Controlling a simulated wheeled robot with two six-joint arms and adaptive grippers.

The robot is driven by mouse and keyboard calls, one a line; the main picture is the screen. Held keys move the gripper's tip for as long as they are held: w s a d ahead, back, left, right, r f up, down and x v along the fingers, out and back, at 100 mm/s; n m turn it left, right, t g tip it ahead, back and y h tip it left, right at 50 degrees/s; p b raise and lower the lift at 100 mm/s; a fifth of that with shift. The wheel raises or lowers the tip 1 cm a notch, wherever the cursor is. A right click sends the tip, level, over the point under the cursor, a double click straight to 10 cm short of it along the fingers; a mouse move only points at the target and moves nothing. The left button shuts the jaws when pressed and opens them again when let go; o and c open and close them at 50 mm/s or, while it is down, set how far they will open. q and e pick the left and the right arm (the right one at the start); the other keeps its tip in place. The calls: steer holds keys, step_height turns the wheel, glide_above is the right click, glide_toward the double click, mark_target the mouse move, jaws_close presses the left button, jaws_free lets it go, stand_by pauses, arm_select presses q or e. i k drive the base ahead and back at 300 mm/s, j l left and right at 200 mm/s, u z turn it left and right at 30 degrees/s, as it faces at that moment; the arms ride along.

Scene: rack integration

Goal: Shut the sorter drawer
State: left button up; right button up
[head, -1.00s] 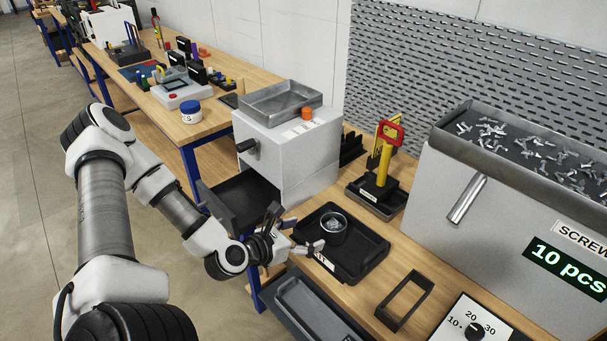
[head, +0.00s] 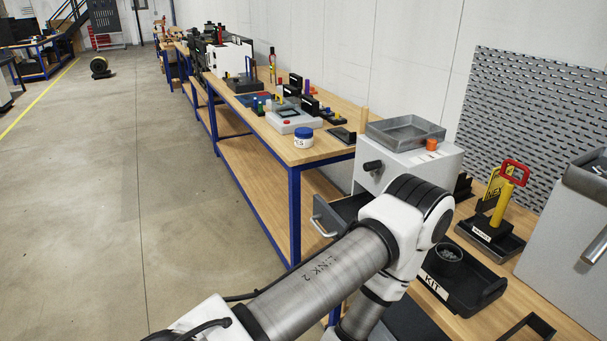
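The sorter is a white box (head: 405,165) with a black knob (head: 373,165) on its front and a metal tray (head: 405,132) on top. Its dark drawer (head: 345,208) is pulled out from the lower front. The drawer's silver handle (head: 322,224) shows at the left end, while its near side is partly hidden behind my arm. That arm crosses from the bottom edge in front of the sorter, and its gripper is out of sight. My other gripper is not in view either.
A black KIT tray (head: 480,290) with a small cup (head: 447,258) stands right of my arm. A yellow tool with a red handle (head: 515,172) stands behind it. A blue-legged bench (head: 295,205) extends to the left.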

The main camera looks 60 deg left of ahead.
mark_target(334, 218)
steer(key=i+u, duration=0.1)
steer(key=u, duration=0.4)
steer(key=i+l+u, duration=0.1)
steer(key=u, duration=0.35)
steer(key=i+l+u, duration=0.1)
steer(key=u, duration=0.4)
steer(key=l+u, duration=0.2)
steer(key=u, duration=0.25)
steer(key=i, duration=0.05)
